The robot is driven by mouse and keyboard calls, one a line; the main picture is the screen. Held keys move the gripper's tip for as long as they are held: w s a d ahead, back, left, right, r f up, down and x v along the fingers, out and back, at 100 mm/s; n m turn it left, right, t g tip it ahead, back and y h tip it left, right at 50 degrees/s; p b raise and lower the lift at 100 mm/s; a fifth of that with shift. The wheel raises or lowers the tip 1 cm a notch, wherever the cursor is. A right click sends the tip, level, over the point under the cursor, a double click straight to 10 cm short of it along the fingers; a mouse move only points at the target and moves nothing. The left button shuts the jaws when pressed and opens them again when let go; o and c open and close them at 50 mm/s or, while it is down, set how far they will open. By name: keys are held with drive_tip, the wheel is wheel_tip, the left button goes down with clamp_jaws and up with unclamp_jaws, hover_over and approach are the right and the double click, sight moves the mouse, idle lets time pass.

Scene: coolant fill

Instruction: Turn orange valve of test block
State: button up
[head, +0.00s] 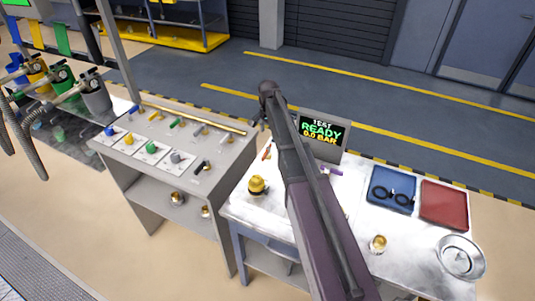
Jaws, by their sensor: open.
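A small orange handle (267,152), which looks like the orange valve, shows on the white-topped bench, left of my arm and near the test screen. Its turn position is too small to tell. The test block's body is mostly hidden behind my arm, so I cannot make out its shape. My dark arm crosses from the bottom centre up to a joint above the bench. My gripper does not show clearly; it is hidden or out of frame. The test screen (322,130) reads "TEST READY 0.0 BAR".
A brass-yellow domed part (257,186) stands at the bench's left. A blue tray (391,190) with black rings, a red tray (443,204), a brass cup (378,244) and a round metal dish (461,256) lie right. A grey valve console (126,160) stands left.

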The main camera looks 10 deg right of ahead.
sight(269, 148)
drive_tip(key=shift+f+b, duration=4.9)
drive_tip(key=shift+f, duration=0.3)
clamp_jaws()
